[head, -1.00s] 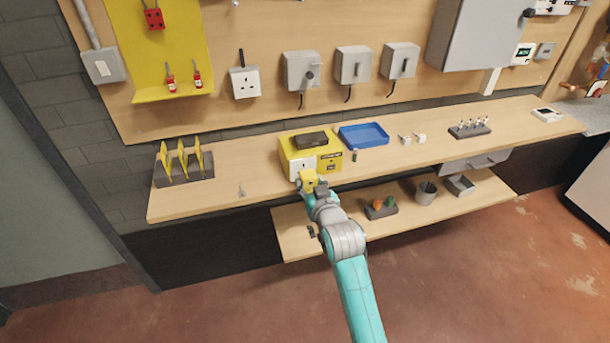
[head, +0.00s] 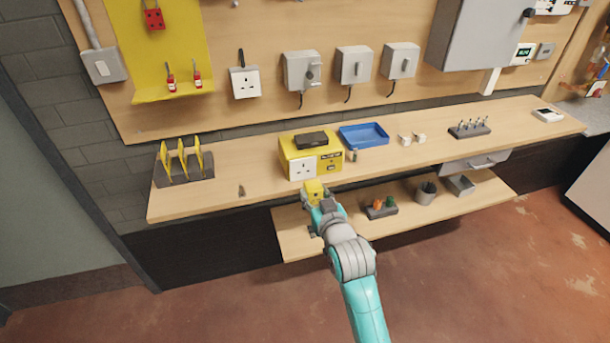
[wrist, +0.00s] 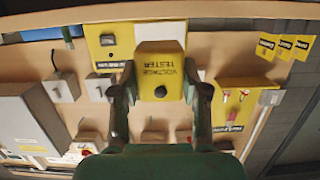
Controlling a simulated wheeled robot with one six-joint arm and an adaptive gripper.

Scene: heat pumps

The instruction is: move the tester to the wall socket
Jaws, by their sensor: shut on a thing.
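The yellow tester (wrist: 160,75), marked "VOLTAGE TESTER", is held between the two fingers of my gripper (wrist: 160,92) in the wrist view. In the head view, my gripper (head: 314,196) and the tester (head: 312,187) are in front of the bench edge, just below the yellow box.
A yellow box (head: 312,153) with a white socket on its front stands on the bench (head: 230,190). A blue tray (head: 364,135) is right of it, a rack of yellow tags (head: 184,165) left. Grey switch boxes (head: 301,70) hang right of the wall socket. The lower shelf (head: 290,235) lies below.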

